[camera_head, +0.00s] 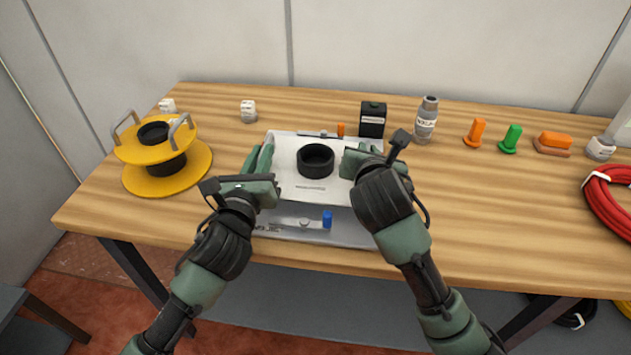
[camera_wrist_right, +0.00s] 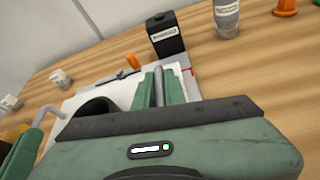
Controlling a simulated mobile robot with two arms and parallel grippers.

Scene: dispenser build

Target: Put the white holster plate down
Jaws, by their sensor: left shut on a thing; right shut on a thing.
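The white holster plate (camera_head: 316,190) with a black ring (camera_head: 316,160) on it is held between my two grippers, over a pale tray (camera_head: 352,232) near the table's front edge. My left gripper (camera_head: 262,170) is shut on the plate's left side. My right gripper (camera_head: 362,160) is shut on its right side; it also shows in the right wrist view (camera_wrist_right: 160,90), where its fingers close around a grey bar-like part. The plate looks about level. I cannot tell whether it touches the tray. A blue piece (camera_head: 327,219) shows in the tray in front of the plate.
A yellow reel (camera_head: 165,175) stands at the left. A black box (camera_head: 372,119), a grey bottle (camera_head: 426,120), orange (camera_head: 475,131) and green (camera_head: 511,138) pieces and an orange block (camera_head: 554,142) line the back. Red cable (camera_head: 607,205) lies at right. The table's right front is clear.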

